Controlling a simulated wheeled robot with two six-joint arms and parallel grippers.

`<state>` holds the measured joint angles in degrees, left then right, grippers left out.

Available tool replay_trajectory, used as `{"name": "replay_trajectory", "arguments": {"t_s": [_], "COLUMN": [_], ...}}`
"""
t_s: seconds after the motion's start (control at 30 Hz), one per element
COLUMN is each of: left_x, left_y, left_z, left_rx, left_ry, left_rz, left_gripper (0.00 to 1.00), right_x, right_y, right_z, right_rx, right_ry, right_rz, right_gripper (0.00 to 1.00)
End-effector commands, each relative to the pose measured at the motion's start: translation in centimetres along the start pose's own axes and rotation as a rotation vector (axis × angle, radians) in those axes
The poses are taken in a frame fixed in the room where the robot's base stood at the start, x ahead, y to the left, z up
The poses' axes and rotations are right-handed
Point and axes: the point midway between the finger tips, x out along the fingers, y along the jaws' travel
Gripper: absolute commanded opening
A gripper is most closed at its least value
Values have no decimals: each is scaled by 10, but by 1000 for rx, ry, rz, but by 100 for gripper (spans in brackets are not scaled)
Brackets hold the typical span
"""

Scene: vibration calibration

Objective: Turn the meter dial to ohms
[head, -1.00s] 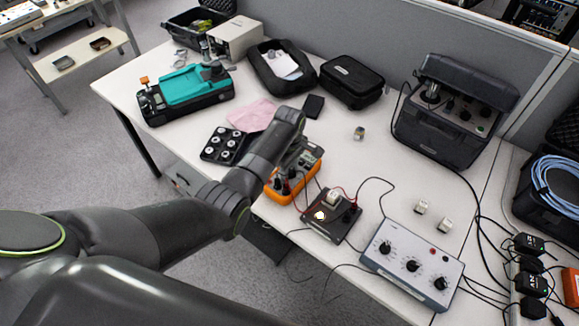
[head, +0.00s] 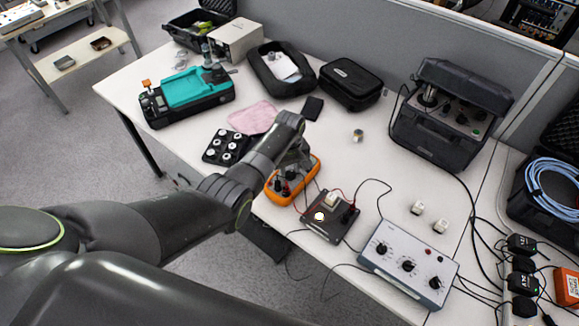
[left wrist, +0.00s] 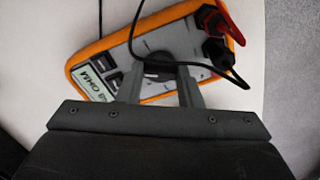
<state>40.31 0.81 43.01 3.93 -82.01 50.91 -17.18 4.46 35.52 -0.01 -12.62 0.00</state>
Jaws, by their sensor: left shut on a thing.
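The meter is an orange-rimmed grey box (head: 273,194) lying on the table below my left forearm in the head view. It also fills the top of the left wrist view (left wrist: 95,53). Its small pale display (left wrist: 96,83) shows the letters OHM, upside down in that view. The round dark dial (left wrist: 158,66) is on the meter's face, partly hidden by my fingers. My left gripper (left wrist: 158,77) is shut on the dial, one finger on each side. In the head view my arm covers part of the meter. My right gripper is not in view.
Red and black plugs (left wrist: 212,32) with leads sit in the meter. A dark fixture (head: 329,222) and a grey control box with knobs (head: 408,262) stand to the right. A black tray of round pieces (head: 224,148) and a pink cloth (head: 252,117) lie to the left.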

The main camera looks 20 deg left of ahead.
Motion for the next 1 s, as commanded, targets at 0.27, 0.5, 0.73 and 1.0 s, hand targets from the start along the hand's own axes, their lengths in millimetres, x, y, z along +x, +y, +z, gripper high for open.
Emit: {"name": "replay_trajectory", "arguments": {"t_s": [0.27, 0.5, 0.73, 1.0], "left_x": [-2, -1, -1, -1], "left_y": [1, 1, 1, 1], "left_z": [-1, 0, -1, -1], "left_rx": [153, 213, 224, 223], "left_ry": [2, 2, 2, 3], "left_rz": [2, 1, 2, 2], "left_gripper": [10, 10, 10, 39], "right_x": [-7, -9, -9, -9], "right_y": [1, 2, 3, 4], "right_z": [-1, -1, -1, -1], "right_rx": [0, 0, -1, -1], "right_ry": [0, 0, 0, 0], "right_rz": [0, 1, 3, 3], "right_gripper": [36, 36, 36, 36]}}
